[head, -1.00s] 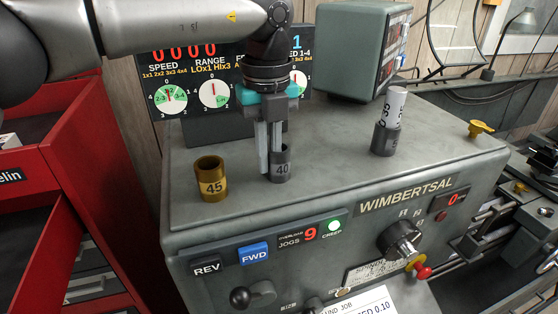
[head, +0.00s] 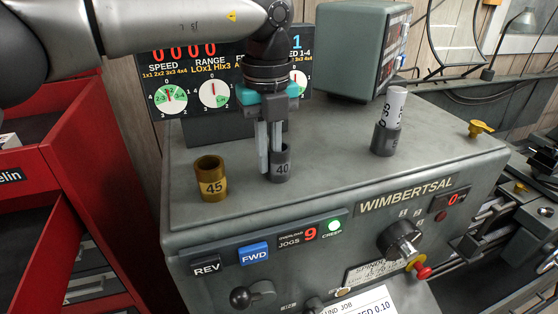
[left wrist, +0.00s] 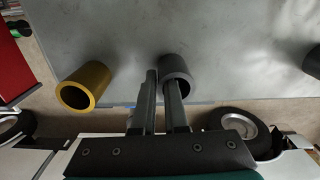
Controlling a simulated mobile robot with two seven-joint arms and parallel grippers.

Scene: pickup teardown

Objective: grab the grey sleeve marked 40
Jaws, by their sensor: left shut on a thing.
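The grey sleeve marked 40 (head: 281,168) stands upright on top of the grey lathe headstock (head: 330,190). My left gripper (head: 268,160) points down over it and is shut on its wall, with one finger inside the bore and one outside. In the left wrist view the grey sleeve (left wrist: 177,76) shows its open end, with my left gripper (left wrist: 164,85) at its left wall. My right gripper is not in view.
A brass sleeve marked 45 (head: 211,181) stands to the left of the grey one. A display panel (head: 215,95) is behind the gripper. A red cabinet (head: 60,190) is at left.

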